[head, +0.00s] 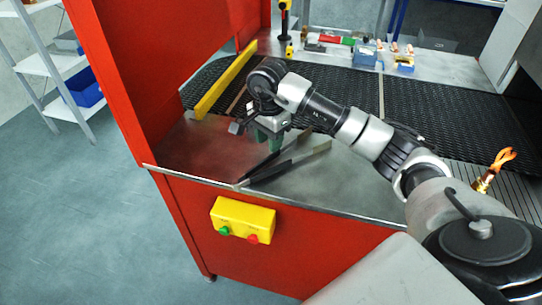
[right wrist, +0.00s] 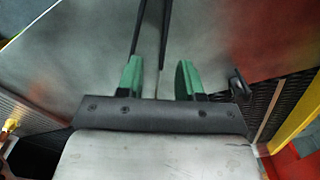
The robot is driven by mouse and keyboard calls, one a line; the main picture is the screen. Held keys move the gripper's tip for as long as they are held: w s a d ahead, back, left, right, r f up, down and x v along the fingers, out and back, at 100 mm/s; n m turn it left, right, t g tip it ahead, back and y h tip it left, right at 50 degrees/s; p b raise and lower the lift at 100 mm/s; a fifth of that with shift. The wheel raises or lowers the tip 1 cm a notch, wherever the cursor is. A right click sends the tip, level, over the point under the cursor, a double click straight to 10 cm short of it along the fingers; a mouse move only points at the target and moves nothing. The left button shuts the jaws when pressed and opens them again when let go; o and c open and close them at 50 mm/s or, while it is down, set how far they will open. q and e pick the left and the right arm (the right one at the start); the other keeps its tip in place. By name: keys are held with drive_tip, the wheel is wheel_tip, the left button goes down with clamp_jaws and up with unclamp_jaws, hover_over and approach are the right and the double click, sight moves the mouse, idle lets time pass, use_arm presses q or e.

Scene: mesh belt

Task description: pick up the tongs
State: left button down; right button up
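The tongs (head: 267,173) lie on the metal table top near its front edge, with two long dark arms spread in a narrow V. My right gripper (head: 275,143) has green fingers and hangs over the tongs, hiding part of them. In the right wrist view the two fingers (right wrist: 159,75) stand apart, open. The tongs' arms (right wrist: 165,30) run down into the space between the fingers there; the left arm passes close to the left fingertip. I cannot tell whether they touch. My left gripper is not in view.
A black mesh belt (head: 425,107) runs behind the table top, with a yellow rail (head: 225,82) at its left. A red wall panel (head: 165,60) closes the left side. A yellow button box (head: 243,220) is on the red front. Small items, including a blue bin (head: 364,58), stand beyond the belt.

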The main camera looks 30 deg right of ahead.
sight(270, 156)
drive_tip(key=shift+f, duration=0.75)
drive_tip(key=shift+f+p, duration=0.35)
drive_tip(key=shift+p, duration=0.05)
drive_tip(key=f, duration=0.1)
drive_tip(key=f+p, duration=0.1)
drive_tip(key=f, duration=0.1)
drive_tip(key=shift+w+d+f, duration=0.25)
drive_tip(key=shift+w+f, duration=0.05)
drive_tip(key=shift+f, duration=0.4)
clamp_jaws()
